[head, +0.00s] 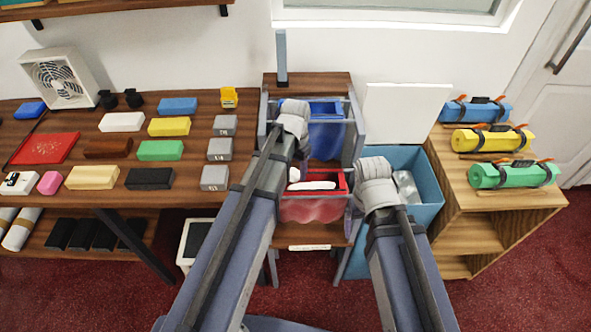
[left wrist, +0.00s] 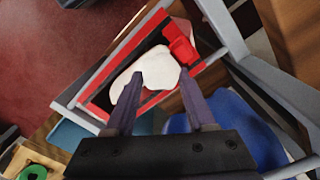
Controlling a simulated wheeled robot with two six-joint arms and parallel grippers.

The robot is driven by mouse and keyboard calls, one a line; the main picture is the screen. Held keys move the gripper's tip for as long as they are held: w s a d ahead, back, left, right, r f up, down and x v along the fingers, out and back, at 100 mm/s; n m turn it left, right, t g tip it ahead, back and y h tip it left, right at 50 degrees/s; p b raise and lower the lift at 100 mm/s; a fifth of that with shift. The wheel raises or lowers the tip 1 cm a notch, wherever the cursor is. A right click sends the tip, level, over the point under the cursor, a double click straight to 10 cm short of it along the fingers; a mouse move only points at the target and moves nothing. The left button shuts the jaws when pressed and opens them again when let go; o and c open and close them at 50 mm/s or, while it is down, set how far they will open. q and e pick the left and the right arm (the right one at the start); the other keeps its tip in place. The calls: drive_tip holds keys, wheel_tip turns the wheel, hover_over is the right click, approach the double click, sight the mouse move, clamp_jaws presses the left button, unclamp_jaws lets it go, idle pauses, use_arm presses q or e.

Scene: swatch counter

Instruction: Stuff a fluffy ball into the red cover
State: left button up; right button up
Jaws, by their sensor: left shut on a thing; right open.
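The red cover (head: 318,196) hangs open in a grey frame at the middle of the head view, with a pinkish bulge below its mouth. In the left wrist view, its red edge (left wrist: 101,97) lies around a dark opening. A white fluffy ball (left wrist: 158,68) sits at this mouth, and it also shows in the head view (head: 312,186). My left gripper (left wrist: 160,76) is shut on the ball, one finger on each side. How deep the ball reaches is hidden. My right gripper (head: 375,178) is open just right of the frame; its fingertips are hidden.
A blue cover (head: 327,140) hangs behind the red one. A teal bin (head: 428,212) with a raised white lid stands at right. Rolled bundles (head: 497,140) lie on the right cabinet. Several coloured blocks (head: 160,150) cover the left counter.

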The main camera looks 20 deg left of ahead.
use_arm(q)
drive_tip(key=shift+f, duration=0.25)
drive_tip(key=o, duration=1)
drive_tip(key=shift+r, duration=0.1)
idle(0.4)
wheel_tip(320, 180, up, 6)
drive_tip(key=p, duration=0.6)
drive_tip(key=shift+f+b, duration=0.2)
drive_tip(key=shift+b, duration=0.1)
